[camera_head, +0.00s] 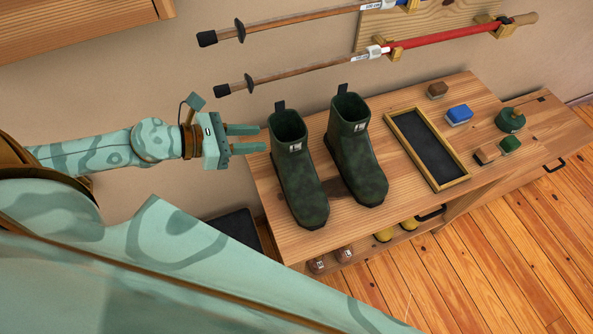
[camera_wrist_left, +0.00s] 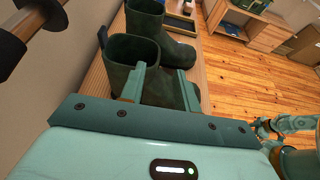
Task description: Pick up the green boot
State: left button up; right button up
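Two dark green boots stand upright side by side on a wooden bench (camera_head: 350,216), the left boot (camera_head: 300,182) and the right boot (camera_head: 356,158). My left gripper (camera_head: 263,138) is open and empty, with its fingertips just left of the left boot's top opening. In the left wrist view, the near boot (camera_wrist_left: 125,52) is just beyond the two spread fingers (camera_wrist_left: 162,78), partly hidden by them. The other boot (camera_wrist_left: 150,22) stands behind it. I cannot tell whether the fingers touch the boot. Part of my right arm (camera_wrist_left: 295,124) shows small at the right edge of the wrist view.
A dark framed tray (camera_head: 466,178), a brush (camera_head: 437,89), a blue block (camera_head: 459,114) and a green tin (camera_head: 509,120) are right of the boots. Poles (camera_head: 300,76) hang on the wall behind. Shoes (camera_head: 383,235) sit below the bench top.

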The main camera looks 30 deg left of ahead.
aim_at(297, 141)
pick_arm(q)
jog(key=p+x, duration=0.1)
jog(key=x, duration=0.4)
jog(key=f+p+x, duration=0.1)
jog(key=x, duration=0.5)
jog(key=shift+s+a+f+p, duration=0.15)
jog(key=shift+f+p, duration=0.05)
jog(key=shift+p, duration=0.2)
jog(key=shift+s, duration=0.1)
jog(key=c, duration=0.7)
jog(key=shift+r, duration=0.1)
dwell(0.4)
